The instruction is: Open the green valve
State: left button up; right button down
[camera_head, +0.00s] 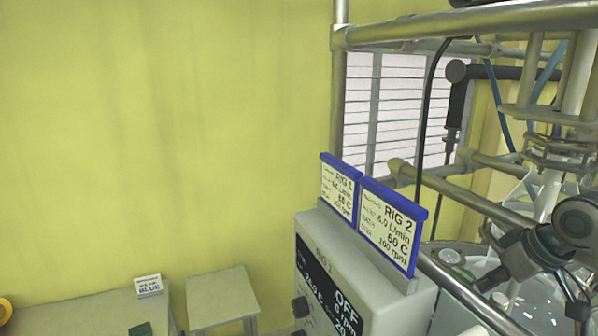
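I cannot make out a green valve in this view. A small dark green item (140,328) lies on the table at the lower left, cut by the bottom edge, and I cannot tell what it is. My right gripper (536,298) is at the right edge, in front of the glass reactor's lid (466,274). Its dark jointed fingers look spread apart, with nothing seen held between them. Whether it touches the lid fittings is unclear. My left gripper is not in view.
A grey control box (318,270) bears blue-framed RIG 1 (338,188) and RIG 2 (392,226) cards. A metal tube frame (338,90) surrounds the reactor. A table (85,312) with a BLUE label (149,286), a yellow item (5,308) and a stool (222,290) stand left.

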jog(key=shift+w+d, duration=0.2)
jog(key=shift+s+d, duration=0.15)
jog(key=shift+d, duration=0.05)
dwell(0.6)
notch_tip(320, 180, up, 6)
dwell(0.5)
jog(key=shift+s, duration=0.1)
